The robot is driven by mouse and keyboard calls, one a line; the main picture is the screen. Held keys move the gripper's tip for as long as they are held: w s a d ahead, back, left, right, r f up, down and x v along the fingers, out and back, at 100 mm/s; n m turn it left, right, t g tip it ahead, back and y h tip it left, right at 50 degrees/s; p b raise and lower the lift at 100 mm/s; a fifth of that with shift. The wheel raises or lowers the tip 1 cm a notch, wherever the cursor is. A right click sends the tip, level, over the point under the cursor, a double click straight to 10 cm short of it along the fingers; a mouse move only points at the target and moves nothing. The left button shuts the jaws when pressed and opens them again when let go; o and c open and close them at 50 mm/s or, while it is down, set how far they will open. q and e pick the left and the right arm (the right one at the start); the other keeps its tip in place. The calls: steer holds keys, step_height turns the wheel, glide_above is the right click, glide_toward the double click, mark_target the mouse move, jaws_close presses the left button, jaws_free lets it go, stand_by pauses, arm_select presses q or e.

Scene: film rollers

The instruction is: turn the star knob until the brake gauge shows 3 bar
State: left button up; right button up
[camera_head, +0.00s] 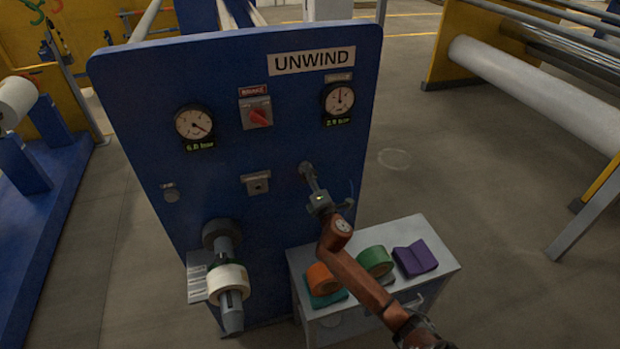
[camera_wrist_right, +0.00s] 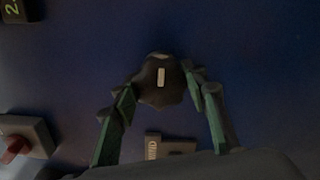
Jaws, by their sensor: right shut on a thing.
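The right gauge (camera_head: 339,100) is on the blue UNWIND panel, with its needle pointing about straight up. Its green display (camera_head: 337,121) seems to read 2.9 bar; the small label above it is too blurred to read. My right gripper (camera_head: 313,186) is at the panel below this gauge and is shut on the dark star knob (camera_wrist_right: 160,78). In the right wrist view the knob sits between the two green-lined fingers (camera_wrist_right: 160,88), and its white mark stands upright. In the head view the gripper mostly hides the knob. My left gripper is not in view.
A left gauge (camera_head: 194,123) reads about 6.0 bar. A red switch (camera_head: 260,117) sits between the gauges; a smaller switch (camera_head: 257,184) is left of the gripper. A roll on a shaft (camera_head: 229,279) juts out lower left. A cart (camera_head: 440,262) with tape rolls stands beneath my arm.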

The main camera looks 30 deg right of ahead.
stand_by(0.3)
steer(key=o, duration=1.2)
steer(key=shift+c, duration=0.2)
steer(key=v, duration=1.2)
